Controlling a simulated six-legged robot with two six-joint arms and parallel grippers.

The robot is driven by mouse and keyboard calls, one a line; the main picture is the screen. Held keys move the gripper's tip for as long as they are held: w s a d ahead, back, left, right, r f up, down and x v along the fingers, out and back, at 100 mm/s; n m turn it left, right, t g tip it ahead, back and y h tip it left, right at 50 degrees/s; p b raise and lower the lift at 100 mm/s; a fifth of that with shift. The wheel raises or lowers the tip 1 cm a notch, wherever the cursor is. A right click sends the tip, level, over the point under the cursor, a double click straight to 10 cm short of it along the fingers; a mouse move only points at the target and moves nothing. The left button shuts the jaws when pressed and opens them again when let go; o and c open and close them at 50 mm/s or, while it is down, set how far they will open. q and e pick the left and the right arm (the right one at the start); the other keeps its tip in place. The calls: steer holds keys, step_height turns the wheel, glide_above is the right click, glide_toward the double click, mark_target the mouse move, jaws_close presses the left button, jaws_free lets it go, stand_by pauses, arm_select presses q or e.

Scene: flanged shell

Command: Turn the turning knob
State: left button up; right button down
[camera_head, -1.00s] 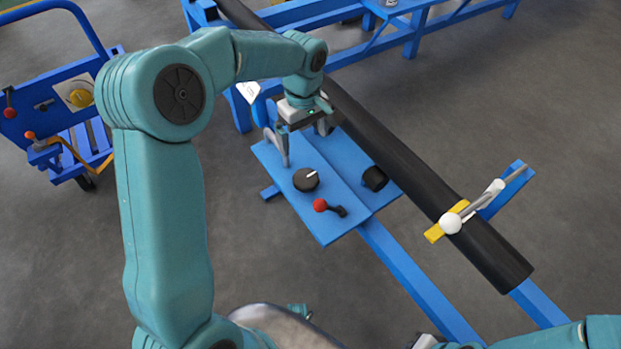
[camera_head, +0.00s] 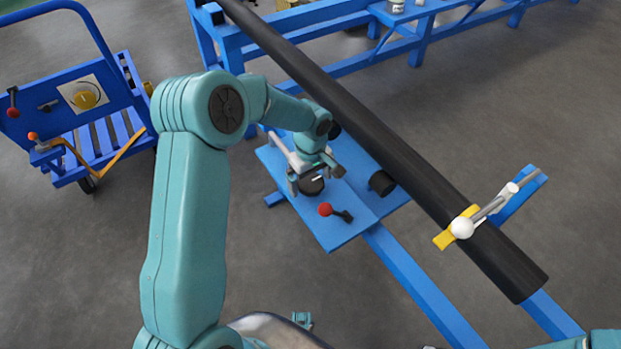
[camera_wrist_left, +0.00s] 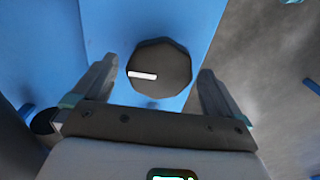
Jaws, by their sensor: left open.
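The turning knob (camera_head: 312,186) is a black, many-sided knob with a white pointer line, on a blue panel (camera_head: 335,233). In the left wrist view the knob (camera_wrist_left: 159,68) lies between the two fingers, with visible gaps on both sides, and its white line runs roughly level toward the left. My left gripper (camera_head: 312,183) is open at the knob, with a finger to either side. It also shows open in the left wrist view (camera_wrist_left: 158,85). In the head view the hand partly covers the knob's far side. My right gripper cannot be made out.
A red-balled lever (camera_head: 326,210) and a black cylindrical part (camera_head: 382,183) sit on the same panel close by. A long black pipe (camera_head: 400,165) runs behind it, with a white-balled clamp handle (camera_head: 462,228). A blue cart (camera_head: 75,130) stands at the left.

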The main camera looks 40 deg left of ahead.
arm_select(q)
steer(key=c, duration=1.1)
steer(key=shift+o, duration=0.2)
steer(key=shift+m, duration=0.3)
steer(key=m, duration=0.3)
steer(key=shift+m, duration=0.3)
steer(key=m, duration=0.4)
steer(key=shift+m, duration=0.3)
steer(key=m+p, duration=0.1)
steer(key=m, duration=0.3)
steer(key=shift+r, duration=0.1)
steer(key=m, duration=0.4)
steer(key=shift+m+p, duration=0.3)
steer(key=shift+p, duration=0.1)
steer(key=shift+m, duration=0.3)
